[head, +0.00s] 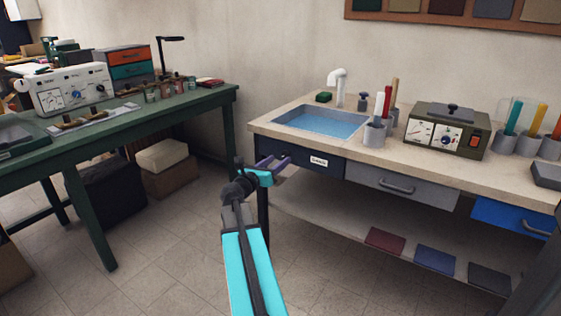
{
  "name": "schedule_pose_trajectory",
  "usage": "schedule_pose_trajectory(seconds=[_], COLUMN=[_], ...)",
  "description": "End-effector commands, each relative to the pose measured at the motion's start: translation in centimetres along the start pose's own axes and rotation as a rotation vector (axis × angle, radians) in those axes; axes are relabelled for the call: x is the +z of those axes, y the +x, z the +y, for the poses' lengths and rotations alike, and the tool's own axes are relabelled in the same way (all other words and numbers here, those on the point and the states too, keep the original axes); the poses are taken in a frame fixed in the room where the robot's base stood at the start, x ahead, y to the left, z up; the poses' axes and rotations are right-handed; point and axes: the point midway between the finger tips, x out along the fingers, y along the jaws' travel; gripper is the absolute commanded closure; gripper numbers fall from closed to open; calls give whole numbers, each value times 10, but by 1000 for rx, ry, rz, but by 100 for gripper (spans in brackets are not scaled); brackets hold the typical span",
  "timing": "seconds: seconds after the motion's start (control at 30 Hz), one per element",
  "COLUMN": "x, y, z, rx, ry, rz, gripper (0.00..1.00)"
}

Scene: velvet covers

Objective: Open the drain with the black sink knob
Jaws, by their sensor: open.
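The sink (335,122) is set into the beige counter on the right and holds blue water. A white curved faucet (338,84) stands behind it. A small dark knob (363,101) stands on the counter just right of the faucet; this looks like the black sink knob. The drain is not visible under the water. My gripper (275,164), with purple fingers, is open and empty. It appears in front of the counter's left front corner, below the rim and well away from the knob.
Cups with red and tan sticks (376,132) stand right of the sink. A green-grey box with dials (446,129) is farther right. A green table (140,118) stands left, with open floor between.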

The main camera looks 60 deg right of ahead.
Motion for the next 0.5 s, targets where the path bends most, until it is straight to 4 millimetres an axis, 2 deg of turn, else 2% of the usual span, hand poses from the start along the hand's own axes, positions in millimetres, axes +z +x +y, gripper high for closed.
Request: schedule_pose_trajectory(seconds=[0.2, 0.5], x=[-1, 0], y=[25, 37], z=[1, 0], rx=[-1, -1], ry=[0, -1], rz=[1, 1], gripper=[51, 51])
